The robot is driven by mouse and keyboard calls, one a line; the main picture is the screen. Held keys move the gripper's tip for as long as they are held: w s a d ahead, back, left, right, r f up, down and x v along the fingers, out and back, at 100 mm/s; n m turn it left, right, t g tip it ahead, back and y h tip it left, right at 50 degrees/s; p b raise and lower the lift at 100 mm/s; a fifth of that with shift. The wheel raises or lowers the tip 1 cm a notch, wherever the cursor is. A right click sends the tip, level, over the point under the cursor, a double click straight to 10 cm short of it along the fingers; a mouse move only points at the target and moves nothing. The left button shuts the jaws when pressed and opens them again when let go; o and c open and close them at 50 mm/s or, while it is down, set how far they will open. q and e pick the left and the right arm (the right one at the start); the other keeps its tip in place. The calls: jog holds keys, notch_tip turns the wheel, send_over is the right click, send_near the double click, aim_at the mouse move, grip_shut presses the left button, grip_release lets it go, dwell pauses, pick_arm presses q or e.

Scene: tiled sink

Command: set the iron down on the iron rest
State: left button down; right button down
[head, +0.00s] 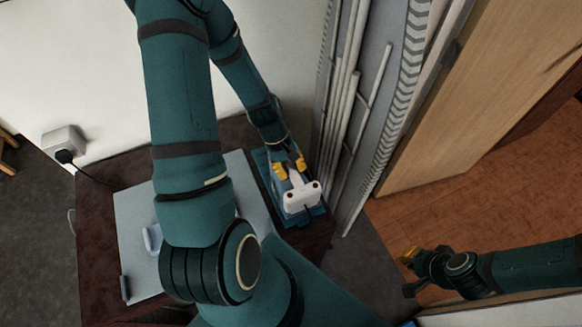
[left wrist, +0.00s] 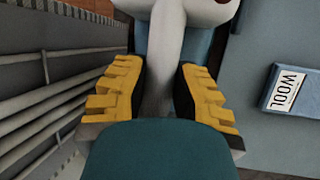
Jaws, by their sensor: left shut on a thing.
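A white iron (head: 300,196) is over the teal iron rest (head: 264,165) at the right end of the dark table in the head view. My left gripper (head: 289,168) is shut on the iron's handle, which also shows between the yellow fingers in the left wrist view (left wrist: 163,75). The rest shows behind the handle in the left wrist view (left wrist: 196,48). I cannot tell whether the iron's sole touches the rest. My right gripper (head: 408,272) is at the lower right, apart from the table; its fingers are too small to read.
A pale board (head: 135,230) lies on the dark table (head: 95,215), partly behind my left arm. A block labelled WOOL (left wrist: 290,90) lies right of the rest in the wrist view. Pipes (head: 343,90) stand close beside the rest. A socket with a plug (head: 64,143) is on the wall.

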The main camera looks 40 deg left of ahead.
pick_arm(q)
jog(key=shift+f, duration=0.25)
jog(key=c, duration=0.8)
grip_release()
jog(key=v, duration=1.2)
jog(key=shift+d, duration=0.1)
